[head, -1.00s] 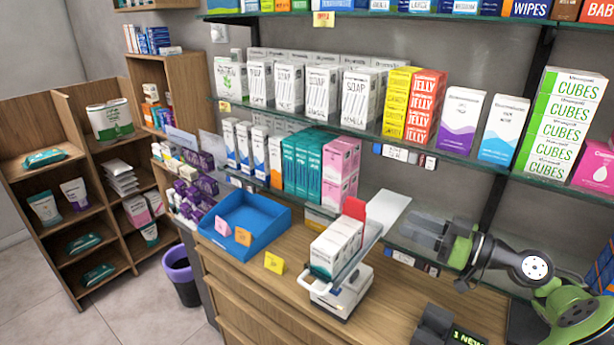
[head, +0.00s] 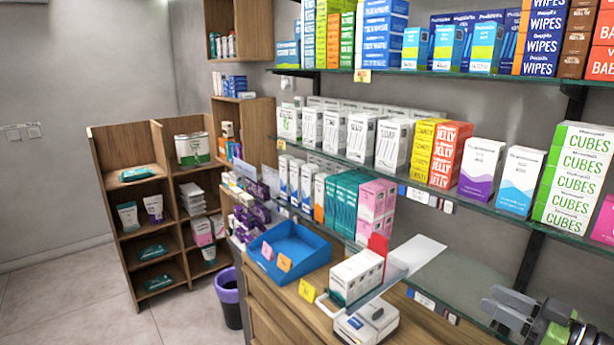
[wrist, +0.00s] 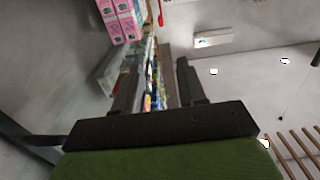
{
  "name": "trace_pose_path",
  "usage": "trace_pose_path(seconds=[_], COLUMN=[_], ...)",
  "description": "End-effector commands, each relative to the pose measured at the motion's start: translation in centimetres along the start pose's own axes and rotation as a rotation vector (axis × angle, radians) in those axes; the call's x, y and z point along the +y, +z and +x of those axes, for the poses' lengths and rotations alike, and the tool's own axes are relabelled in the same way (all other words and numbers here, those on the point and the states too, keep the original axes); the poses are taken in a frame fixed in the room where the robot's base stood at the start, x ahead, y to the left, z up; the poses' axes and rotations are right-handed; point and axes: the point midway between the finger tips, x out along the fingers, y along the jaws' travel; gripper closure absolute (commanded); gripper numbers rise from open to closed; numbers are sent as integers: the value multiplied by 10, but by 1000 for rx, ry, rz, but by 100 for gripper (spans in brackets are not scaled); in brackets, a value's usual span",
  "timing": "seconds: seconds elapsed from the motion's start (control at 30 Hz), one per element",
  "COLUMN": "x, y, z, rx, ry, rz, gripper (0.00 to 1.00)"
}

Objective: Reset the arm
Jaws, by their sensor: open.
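My gripper (head: 508,314) is at the lower right of the head view, near the glass shelf edge and over the counter's right side. Its dark fingers point left, with part of the arm cut off by the frame. In the wrist view my gripper (wrist: 158,75) has its two dark fingers spread apart with nothing between them. My green wrist body fills the bottom of that view.
Glass shelves (head: 455,195) with boxes run along the wall near my arm. A holder with white boxes (head: 356,277) and a blue tray (head: 290,250) stand on the wooden counter. A bin (head: 229,297) stands on the floor, left, where floor is free.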

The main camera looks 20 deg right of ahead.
Motion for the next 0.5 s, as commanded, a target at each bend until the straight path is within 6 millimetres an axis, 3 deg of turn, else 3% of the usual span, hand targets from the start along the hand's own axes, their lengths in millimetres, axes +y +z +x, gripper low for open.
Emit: trace_pose_path(seconds=[0.27,0.5], x=[-13,-40], y=[6,17], z=[38,88], rx=[-100,-267], ry=[-59,-131], rz=[49,113], gripper=[60,60])
